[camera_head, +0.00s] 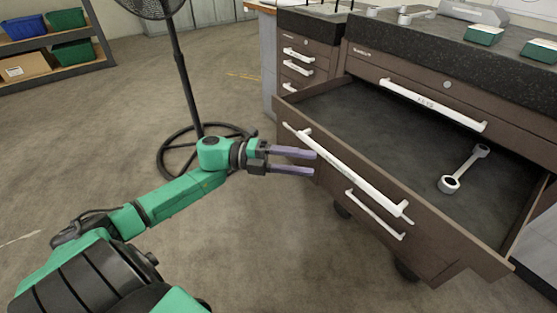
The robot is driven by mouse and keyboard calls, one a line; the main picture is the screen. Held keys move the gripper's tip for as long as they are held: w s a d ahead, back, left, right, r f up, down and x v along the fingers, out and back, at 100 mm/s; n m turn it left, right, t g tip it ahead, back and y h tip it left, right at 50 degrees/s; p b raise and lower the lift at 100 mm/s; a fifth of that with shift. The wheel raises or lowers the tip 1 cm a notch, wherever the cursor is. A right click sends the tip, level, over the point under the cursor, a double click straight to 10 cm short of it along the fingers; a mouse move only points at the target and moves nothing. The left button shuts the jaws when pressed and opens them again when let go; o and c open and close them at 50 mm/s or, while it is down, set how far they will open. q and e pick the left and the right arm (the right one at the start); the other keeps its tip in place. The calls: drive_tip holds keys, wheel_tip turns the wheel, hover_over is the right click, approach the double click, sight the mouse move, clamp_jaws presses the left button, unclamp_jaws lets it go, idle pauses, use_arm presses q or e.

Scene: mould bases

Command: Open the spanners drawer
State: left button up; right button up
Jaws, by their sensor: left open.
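A brown tool cabinet stands at the right, and one wide drawer (385,108) is pulled well out. A silver spanner (463,169) lies on its dark floor towards the right. The drawer's long white handle (345,170) runs along its front. My left gripper (314,162) is open and empty, its two purple fingers pointing right. In the picture the fingertips overlap the left part of the drawer front near the handle; I cannot tell whether they touch it. My right gripper is not in view.
A closed drawer with a white handle (432,104) is above the open one, and another handle (374,214) is below. A black fan stand (184,75) rises behind my left arm. A shelf with bins (50,50) stands far left. The left floor is clear.

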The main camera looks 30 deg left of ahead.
use_arm(q)
drive_tip(key=v, duration=0.5)
drive_tip(key=shift+s+a, duration=0.15)
drive_tip(key=shift+a, duration=0.15)
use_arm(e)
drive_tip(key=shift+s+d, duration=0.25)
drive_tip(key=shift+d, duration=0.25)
